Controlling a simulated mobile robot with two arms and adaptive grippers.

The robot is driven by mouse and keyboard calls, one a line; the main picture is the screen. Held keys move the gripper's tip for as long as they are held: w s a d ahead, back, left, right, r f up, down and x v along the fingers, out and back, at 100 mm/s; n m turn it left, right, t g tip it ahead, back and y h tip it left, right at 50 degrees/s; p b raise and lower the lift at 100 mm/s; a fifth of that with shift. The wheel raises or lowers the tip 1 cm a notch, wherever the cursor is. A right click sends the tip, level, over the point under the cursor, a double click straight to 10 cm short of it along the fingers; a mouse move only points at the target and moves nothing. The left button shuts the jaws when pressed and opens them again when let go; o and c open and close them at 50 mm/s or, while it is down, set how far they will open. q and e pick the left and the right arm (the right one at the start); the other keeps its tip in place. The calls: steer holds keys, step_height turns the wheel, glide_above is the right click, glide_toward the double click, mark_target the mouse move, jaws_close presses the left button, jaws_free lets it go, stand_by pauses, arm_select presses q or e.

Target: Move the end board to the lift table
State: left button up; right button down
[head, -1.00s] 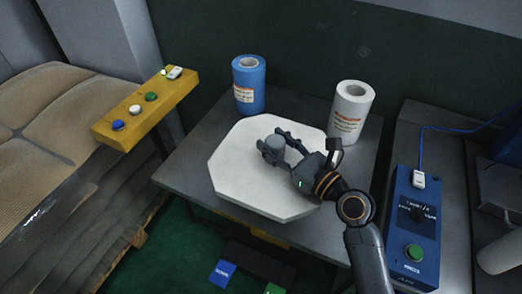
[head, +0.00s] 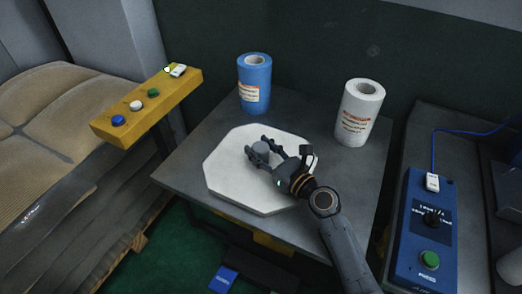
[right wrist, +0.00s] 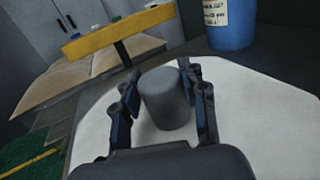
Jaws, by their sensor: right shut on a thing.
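The end board (head: 235,185) is a white eight-sided slab with a grey round knob (head: 260,148) on top. It lies flat on or just above the grey table (head: 182,172); I cannot tell whether its underside touches. My right gripper (head: 259,146) is shut on the knob. In the right wrist view the fingers of the gripper (right wrist: 159,76) stand on both sides of the knob (right wrist: 166,105), with the board (right wrist: 250,110) below. I cannot tell for sure which surface is the lift table. My left gripper is not in view.
A blue roll (head: 254,84) and a white roll (head: 358,113) stand at the table's back. A yellow button bar (head: 145,108) is beside a wrapped pallet load (head: 60,130) at left. A blue control box (head: 425,240) is at right. A blue pedal (head: 223,279) lies below.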

mark_target(266, 154)
steer(key=c, duration=0.7)
jaws_free()
steer(key=shift+c, duration=0.2)
steer(key=shift+r, duration=0.1)
steer(key=v, duration=0.7)
steer(key=shift+s+d, duration=0.15)
steer(key=shift+s, duration=0.15)
